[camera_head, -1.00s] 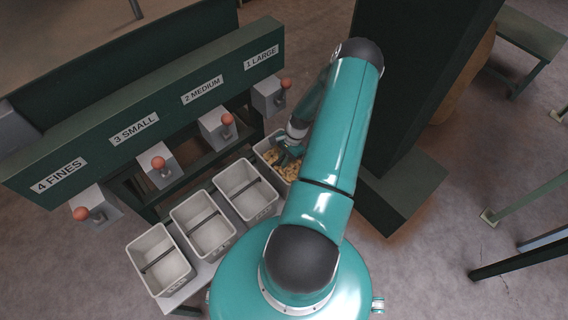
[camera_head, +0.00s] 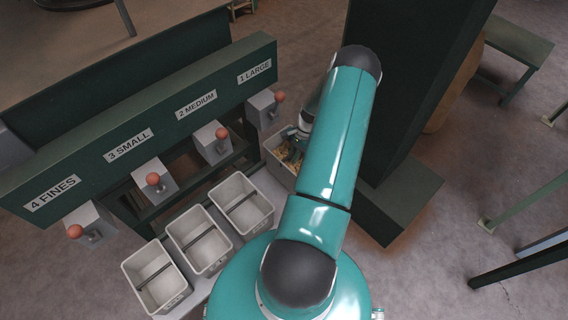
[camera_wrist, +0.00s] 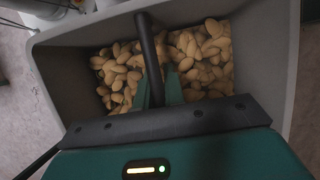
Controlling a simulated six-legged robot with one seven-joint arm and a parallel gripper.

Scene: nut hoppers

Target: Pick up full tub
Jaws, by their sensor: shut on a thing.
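The full tub (camera_head: 277,167) is a light grey bin under the chute marked 1 LARGE in the head view, partly hidden by my arm. In the wrist view the tub (camera_wrist: 60,58) holds many tan nuts (camera_wrist: 205,50), and a dark bar handle (camera_wrist: 149,60) crosses over them. My gripper (camera_wrist: 155,88) is shut on the handle at the middle of the tub. In the head view my gripper (camera_head: 294,146) is mostly hidden behind my arm. Whether the tub touches a surface below is hidden.
Three empty grey tubs stand in a row on a pale bench: one (camera_head: 242,204), one (camera_head: 199,241) and one (camera_head: 156,279). Chutes with orange knobs (camera_head: 222,133) hang above. A dark green post (camera_head: 410,80) with a block base stands close right of my arm.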

